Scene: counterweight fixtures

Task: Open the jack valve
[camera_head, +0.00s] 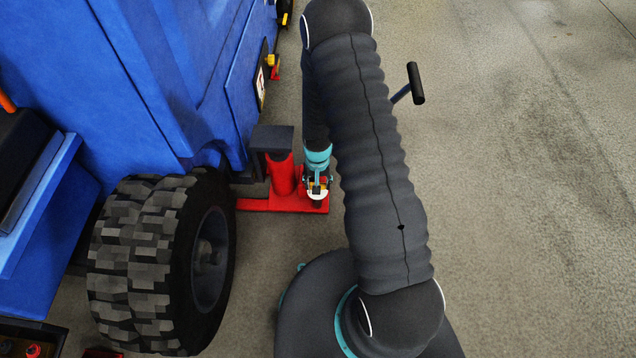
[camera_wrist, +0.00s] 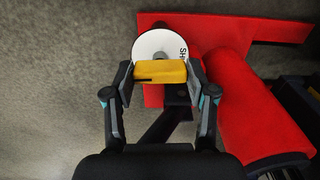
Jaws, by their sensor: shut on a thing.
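The red jack (camera_head: 282,176) stands beside the blue machine, with a flat red base and a dark block on top. In the wrist view its red cylinder (camera_wrist: 255,115) lies at the right. A yellow valve handle (camera_wrist: 160,72) sits in front of a white disc (camera_wrist: 162,42) with partly visible lettering, "SH". My gripper (camera_wrist: 160,78) has its two fingers against the left and right ends of the yellow handle, shut on it. In the head view my gripper (camera_head: 317,184) is just right of the jack cylinder, above the base; the handle is small there.
A large black tyre (camera_head: 160,262) stands left of the jack, under the blue machine (camera_head: 150,80). A black grip on a blue rod (camera_head: 416,83) sticks out right of my arm; its other end is hidden. Grey floor on the right is clear.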

